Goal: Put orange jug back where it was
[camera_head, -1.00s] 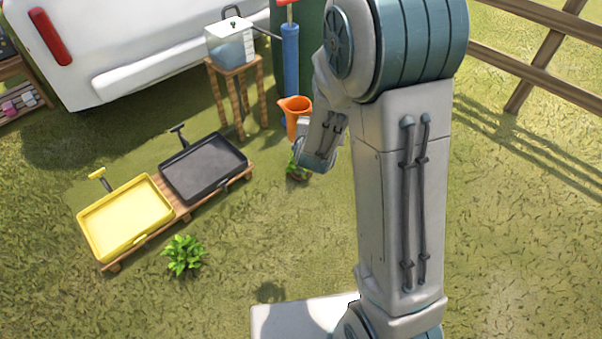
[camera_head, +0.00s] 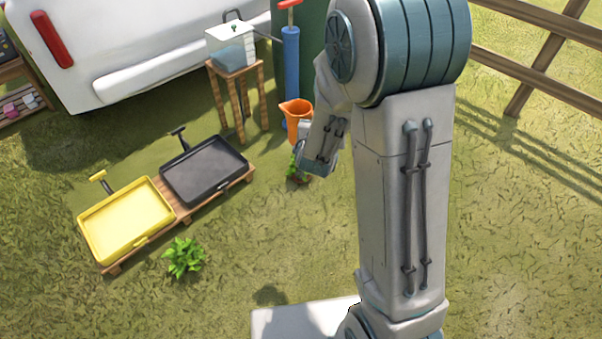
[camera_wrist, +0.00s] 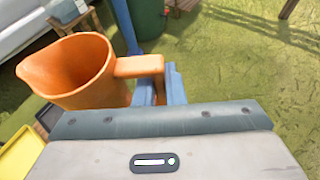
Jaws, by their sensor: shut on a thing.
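The orange jug (camera_head: 296,112) is held upright in front of the blue pump in the head view. It fills the upper left of the wrist view (camera_wrist: 75,75), with its spout to the left and its handle to the right. My gripper (camera_wrist: 160,85) is shut on the jug's handle. In the head view my gripper is mostly hidden behind my wrist.
A blue pump (camera_head: 291,70) stands by a green barrel (camera_head: 315,30). Black (camera_head: 204,170) and yellow (camera_head: 127,222) trays lie on a low pallet. Green plants (camera_head: 184,258) grow nearby. Grass at right is clear.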

